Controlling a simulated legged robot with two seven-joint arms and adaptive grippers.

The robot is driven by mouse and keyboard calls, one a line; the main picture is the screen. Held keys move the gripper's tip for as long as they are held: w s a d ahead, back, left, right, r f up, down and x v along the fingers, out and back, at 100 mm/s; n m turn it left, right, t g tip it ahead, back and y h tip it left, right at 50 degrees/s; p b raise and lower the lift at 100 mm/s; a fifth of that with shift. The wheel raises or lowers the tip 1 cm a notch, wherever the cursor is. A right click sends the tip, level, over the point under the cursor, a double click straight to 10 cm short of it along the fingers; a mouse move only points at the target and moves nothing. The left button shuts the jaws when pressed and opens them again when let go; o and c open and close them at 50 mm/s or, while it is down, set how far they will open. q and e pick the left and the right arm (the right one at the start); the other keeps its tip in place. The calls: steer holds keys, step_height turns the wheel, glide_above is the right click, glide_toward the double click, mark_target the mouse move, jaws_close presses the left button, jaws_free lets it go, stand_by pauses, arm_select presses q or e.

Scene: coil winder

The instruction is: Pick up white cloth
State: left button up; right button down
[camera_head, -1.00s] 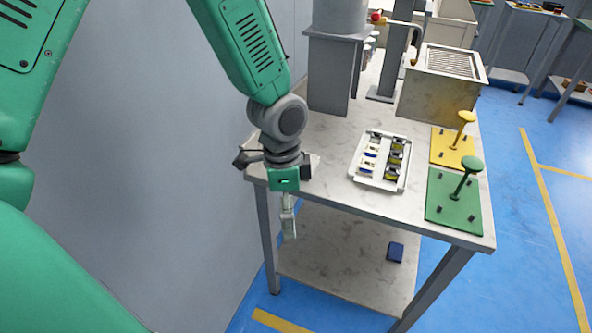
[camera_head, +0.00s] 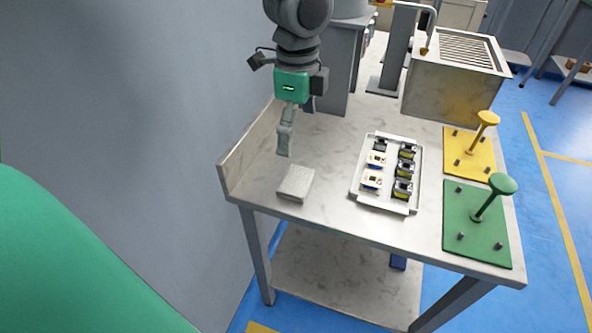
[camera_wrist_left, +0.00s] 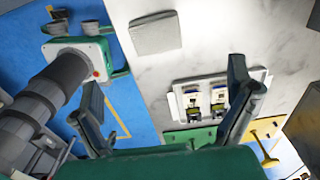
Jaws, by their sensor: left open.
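The white cloth (camera_head: 296,183) is a small folded, greyish-white square lying flat near the table's front left corner. It also shows at the top of the left wrist view (camera_wrist_left: 156,34). My left gripper (camera_head: 284,148) hangs fingers down above the table, a little behind the cloth and apart from it. In the left wrist view its two dark fingers (camera_wrist_left: 164,76) are spread wide with nothing between them.
A white tray (camera_head: 415,206) of several small coil parts lies right of the cloth. Green (camera_head: 476,225) and yellow (camera_head: 460,155) plates with knobbed posts stand at the right edge. A metal box (camera_head: 450,92) and grey column stand behind. A low raised lip (camera_head: 240,150) runs along the table's left edge.

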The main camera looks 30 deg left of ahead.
arm_select(q)
steer(key=b, duration=0.2)
glide_above(296, 179)
steer(key=f, duration=0.7)
steer(key=shift+w+d+f, duration=0.1)
steer(key=shift+w+f, duration=0.15)
steer(key=shift+w, duration=0.05)
steer(key=shift+a+f, duration=0.2)
steer(key=shift+f, duration=0.55)
steer(key=f, duration=0.1)
steer(key=f+b, duration=0.1)
steer(key=f, duration=0.1)
steer(key=f+b, duration=0.1)
steer(key=shift+s+d+f, duration=0.2)
steer(key=shift+s+f, duration=0.05)
steer(key=shift+f, duration=0.1)
steer(key=shift+r, duration=0.1)
steer(key=shift+c, duration=0.4)
steer(key=shift+a, duration=0.15)
steer(key=c, duration=1)
